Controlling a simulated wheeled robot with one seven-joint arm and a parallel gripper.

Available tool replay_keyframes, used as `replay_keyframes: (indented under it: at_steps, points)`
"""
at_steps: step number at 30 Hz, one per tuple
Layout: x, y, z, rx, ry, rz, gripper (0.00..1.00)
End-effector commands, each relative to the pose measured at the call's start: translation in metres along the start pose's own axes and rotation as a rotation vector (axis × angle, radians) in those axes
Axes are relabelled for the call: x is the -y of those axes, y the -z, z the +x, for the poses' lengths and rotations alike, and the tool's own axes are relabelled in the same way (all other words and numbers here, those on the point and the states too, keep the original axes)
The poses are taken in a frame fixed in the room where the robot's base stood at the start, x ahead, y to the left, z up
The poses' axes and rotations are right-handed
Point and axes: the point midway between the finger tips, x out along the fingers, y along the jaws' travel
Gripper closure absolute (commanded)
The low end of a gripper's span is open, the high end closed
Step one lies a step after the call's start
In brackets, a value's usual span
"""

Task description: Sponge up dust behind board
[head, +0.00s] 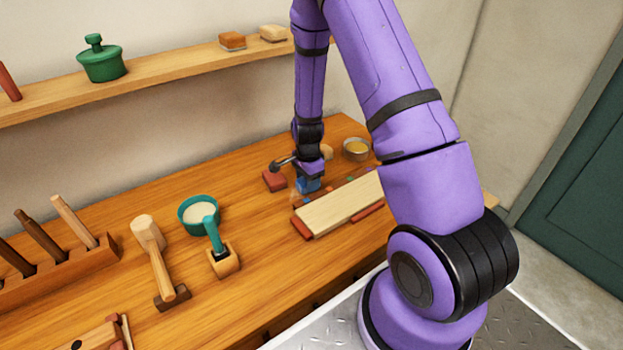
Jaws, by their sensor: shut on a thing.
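A pale wooden board (338,206) lies on the bench with red pieces under its edges. Small coloured specks, which look like the dust, lie along its far side. My gripper (308,176) points down at the far left end of the board. It is shut on a blue block that looks like the sponge (307,187), which is low over or on the bench top; I cannot tell whether it touches. The fingertips are small and partly hidden, and my arm covers the right end of the board.
A red block (273,181) with a dark handle lies close left of my gripper. A bowl of yellow stuff (356,150) stands behind. A teal bowl (199,214), a mallet (152,256) and a tool rack (62,262) are further left. A shelf (170,73) runs above.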

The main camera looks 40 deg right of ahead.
Motion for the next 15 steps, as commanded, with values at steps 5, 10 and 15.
replay_keyframes:
  at_steps: [5,10,15]
  points:
    - [-0.002,-0.013,0.002,0.003,-0.005,-0.003,0.72]
    - [-0.002,-0.024,0.003,0.003,-0.007,-0.004,0.71]
    - [-0.002,-0.031,0.004,0.004,-0.008,-0.003,0.75]
